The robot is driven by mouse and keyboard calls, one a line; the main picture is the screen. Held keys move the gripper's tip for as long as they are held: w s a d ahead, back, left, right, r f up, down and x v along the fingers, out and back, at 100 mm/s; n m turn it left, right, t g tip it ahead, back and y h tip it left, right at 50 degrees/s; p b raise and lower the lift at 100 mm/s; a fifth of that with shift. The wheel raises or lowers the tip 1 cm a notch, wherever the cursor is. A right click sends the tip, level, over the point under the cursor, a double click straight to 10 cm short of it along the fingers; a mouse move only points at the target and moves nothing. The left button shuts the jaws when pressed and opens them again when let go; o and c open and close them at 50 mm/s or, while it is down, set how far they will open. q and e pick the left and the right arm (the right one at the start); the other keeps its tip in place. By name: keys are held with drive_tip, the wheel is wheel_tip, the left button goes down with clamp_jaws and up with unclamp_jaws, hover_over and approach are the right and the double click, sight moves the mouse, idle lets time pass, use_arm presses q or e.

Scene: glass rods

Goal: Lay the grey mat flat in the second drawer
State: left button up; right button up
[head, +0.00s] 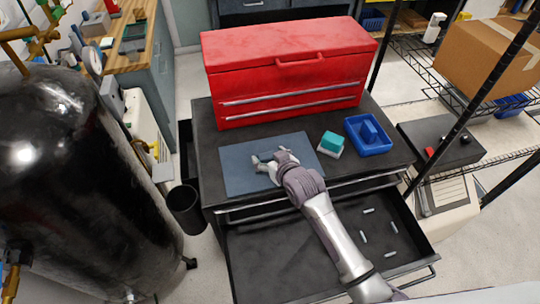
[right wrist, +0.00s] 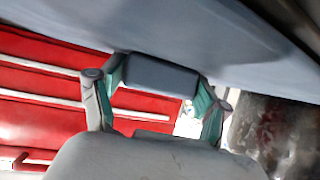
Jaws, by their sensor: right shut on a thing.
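The grey mat (head: 245,178), blue-grey and rectangular, is over the left part of the dark cabinet top. It also fills the upper part of the right wrist view (right wrist: 260,45). My right gripper (head: 270,160) is over the middle of the mat. In the right wrist view its teal finger pads (right wrist: 160,85) are on both sides of a dark grey block that appears to belong to the mat. I cannot tell whether the mat touches the top. The second drawer (head: 265,262) is pulled out below a closed drawer. My left gripper is not in view.
Several small pale rods (head: 364,237) lie in the drawer's right part. A red toolbox (head: 290,60) stands behind the mat. A teal-and-white block (head: 331,144) and a blue tray (head: 358,148) are to the right. A black tank (head: 70,180) stands at the left.

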drive_tip(key=shift+f, duration=0.1)
drive_tip(key=o, duration=1.2)
drive_tip(key=shift+o, duration=0.2)
